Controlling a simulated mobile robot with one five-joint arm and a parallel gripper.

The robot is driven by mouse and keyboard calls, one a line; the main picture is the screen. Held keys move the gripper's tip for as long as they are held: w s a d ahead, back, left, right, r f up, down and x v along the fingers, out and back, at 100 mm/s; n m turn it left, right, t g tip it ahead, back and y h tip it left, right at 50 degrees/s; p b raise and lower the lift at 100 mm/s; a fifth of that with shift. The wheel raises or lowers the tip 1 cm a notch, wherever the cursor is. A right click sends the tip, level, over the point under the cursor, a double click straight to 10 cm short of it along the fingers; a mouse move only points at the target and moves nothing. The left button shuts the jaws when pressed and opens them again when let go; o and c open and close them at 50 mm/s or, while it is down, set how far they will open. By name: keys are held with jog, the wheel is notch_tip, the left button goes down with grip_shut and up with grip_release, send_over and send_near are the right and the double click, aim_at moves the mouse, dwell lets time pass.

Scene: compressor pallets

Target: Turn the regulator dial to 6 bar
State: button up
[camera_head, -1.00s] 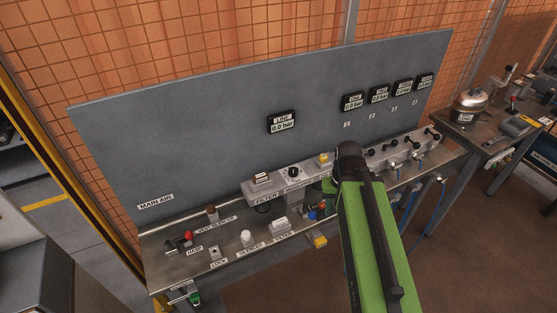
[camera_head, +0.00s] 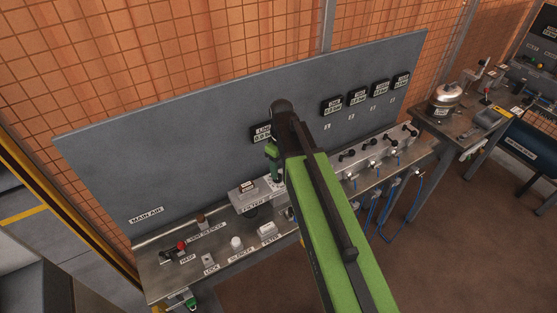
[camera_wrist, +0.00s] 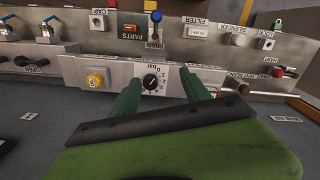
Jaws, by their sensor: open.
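The regulator dial (camera_wrist: 152,82) is a black knob on a light plate with printed numbers and "bar", upside down in the wrist view. Its exact setting is too small to read. My gripper (camera_wrist: 159,77) is open, with one green finger on each side of the dial in that view; I cannot tell whether they touch it. In the head view my gripper (camera_head: 274,165) points down over the regulator row, and my arm hides the dial. The line gauge (camera_head: 261,134) on the grey panel is partly covered by my arm.
A yellow button (camera_wrist: 96,80) sits beside the dial in the wrist view. The filter block (camera_head: 243,191) is left of my gripper in the head view. Several black-handled valves (camera_head: 378,146) stand to the right. The grey panel (camera_head: 170,160) rises behind.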

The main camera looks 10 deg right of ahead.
jog(key=w+r+n+p, duration=0.4)
jog(key=w+r+n, duration=0.1)
jog(key=w+r, duration=0.15)
jog(key=f+b, duration=0.8)
jog(key=b, duration=0.1)
jog(key=f+b, duration=0.9)
jog(key=shift+s+d+f, duration=0.1)
jog(key=shift+s+f, duration=0.05)
jog(key=shift+s, duration=0.05)
grip_shut()
